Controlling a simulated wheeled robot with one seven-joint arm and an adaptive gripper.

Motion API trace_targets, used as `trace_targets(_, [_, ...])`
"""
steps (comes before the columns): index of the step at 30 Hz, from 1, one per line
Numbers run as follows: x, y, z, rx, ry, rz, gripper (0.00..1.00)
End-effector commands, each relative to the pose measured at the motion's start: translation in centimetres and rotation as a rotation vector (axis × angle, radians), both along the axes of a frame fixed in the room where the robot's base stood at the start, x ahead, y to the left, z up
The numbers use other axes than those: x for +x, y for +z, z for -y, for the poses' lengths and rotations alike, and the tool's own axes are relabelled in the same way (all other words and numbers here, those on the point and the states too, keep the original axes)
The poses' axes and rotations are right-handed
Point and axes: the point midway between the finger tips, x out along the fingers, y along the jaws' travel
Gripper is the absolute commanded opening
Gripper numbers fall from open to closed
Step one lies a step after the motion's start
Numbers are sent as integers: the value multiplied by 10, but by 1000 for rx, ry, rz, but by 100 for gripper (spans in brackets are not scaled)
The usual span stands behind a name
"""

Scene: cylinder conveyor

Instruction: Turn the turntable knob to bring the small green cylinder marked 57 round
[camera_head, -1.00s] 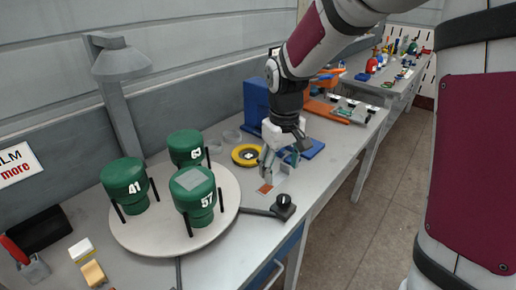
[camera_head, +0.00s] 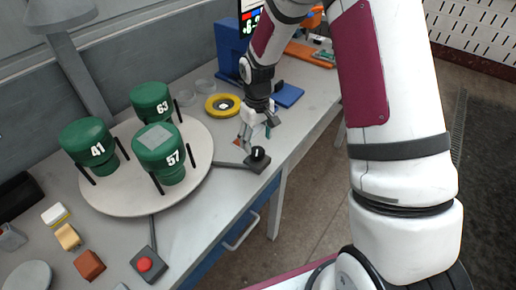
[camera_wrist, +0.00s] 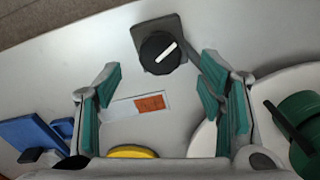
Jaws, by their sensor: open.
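A white round turntable (camera_head: 118,196) carries three green cylinders held by black posts. The cylinder marked 57 (camera_head: 172,172) is at the front right of the disc, 41 (camera_head: 88,143) at the left and 63 (camera_head: 150,100) at the back. The black turntable knob (camera_head: 258,154) with a white line sits on a dark square base right of the disc; it also shows in the wrist view (camera_wrist: 160,53). My gripper (camera_head: 256,139) is open and empty just behind and above the knob. In the wrist view its fingers (camera_wrist: 158,88) are spread wide, with the knob beyond their tips.
A red button box (camera_head: 146,264) is at the front. An orange-and-white card (camera_wrist: 137,106) lies flat on the table. The table's right edge is close to the knob.

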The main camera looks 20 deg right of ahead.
Motion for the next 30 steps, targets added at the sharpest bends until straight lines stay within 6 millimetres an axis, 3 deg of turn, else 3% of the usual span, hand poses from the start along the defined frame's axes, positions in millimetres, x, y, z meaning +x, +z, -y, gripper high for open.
trace_targets(3, [-2,-21,0,0,2,-4,63])
trace_targets(9, [0,-43,0,0,-1,-1,63])
trace_targets(21, [0,-49,0,-1,0,1,63])
trace_targets(27, [0,-49,0,-1,0,1,17])
trace_targets(30, [0,-49,0,-1,0,0,14])
